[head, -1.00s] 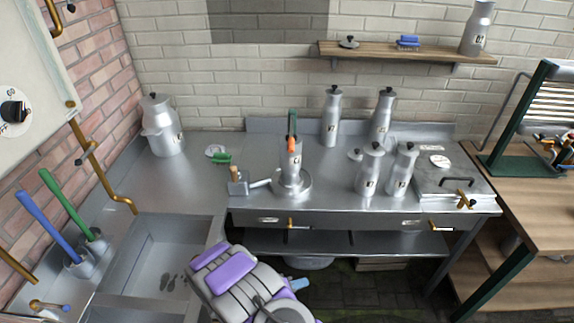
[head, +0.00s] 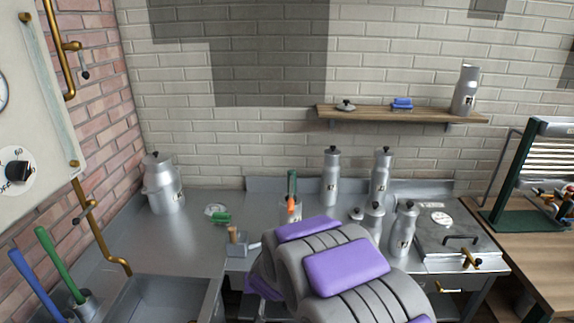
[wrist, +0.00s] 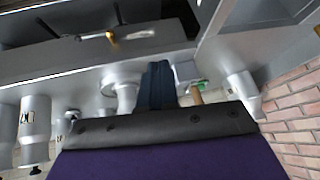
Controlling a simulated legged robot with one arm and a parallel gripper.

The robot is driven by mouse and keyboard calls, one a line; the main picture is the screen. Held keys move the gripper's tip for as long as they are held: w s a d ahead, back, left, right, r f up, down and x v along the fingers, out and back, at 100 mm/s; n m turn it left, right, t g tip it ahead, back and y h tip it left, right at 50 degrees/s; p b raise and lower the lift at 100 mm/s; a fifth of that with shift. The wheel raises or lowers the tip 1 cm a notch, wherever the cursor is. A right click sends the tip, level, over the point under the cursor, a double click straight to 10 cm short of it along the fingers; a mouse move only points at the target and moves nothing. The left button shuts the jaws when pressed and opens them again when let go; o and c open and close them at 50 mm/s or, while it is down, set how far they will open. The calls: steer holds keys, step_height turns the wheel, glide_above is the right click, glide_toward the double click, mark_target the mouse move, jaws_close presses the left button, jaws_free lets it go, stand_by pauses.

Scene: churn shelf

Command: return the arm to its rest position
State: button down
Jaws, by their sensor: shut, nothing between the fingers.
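My arm (head: 345,270), grey with purple pads, fills the lower middle of the head view, folded close to my body. My gripper (wrist: 158,82) shows as dark fingers in the wrist view, shut and empty, apart from the counter. The head view does not show the gripper. The wrist picture is turned over, with the drawer front (wrist: 115,50) at its top.
The steel counter (head: 180,255) holds several metal churns, one on the right (head: 404,230). A large can (head: 163,185) stands at the left. A green-handled tool (head: 292,190) stands mid-counter. A sink (head: 165,300) is at lower left, a wall shelf (head: 400,115) above.

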steer(key=s+d+r+g, duration=0.1)
steer(key=s+d+r, duration=0.15)
steer(key=s, duration=0.25)
steer(key=s+d+r+g+y, duration=0.1)
steer(key=s+d+r+g, duration=0.1)
steer(key=s+r, duration=0.3)
steer(key=s+d+r+g, duration=0.1)
steer(key=s+d+r, duration=0.2)
steer(key=s, duration=0.3)
steer(key=s+d+r+g+h, duration=0.1)
steer(key=s+d, duration=0.3)
steer(key=s, duration=0.3)
steer(key=s+d+r+m+g+h, duration=0.1)
steer(key=s+d, duration=0.4)
steer(key=s, duration=0.3)
steer(key=s+d+r+g+h, duration=0.1)
steer(key=s+d+g, duration=0.1)
steer(key=s+d, duration=0.3)
steer(key=s, duration=0.3)
steer(key=shift+d+h, duration=0.15)
steer(key=shift+h, duration=0.15)
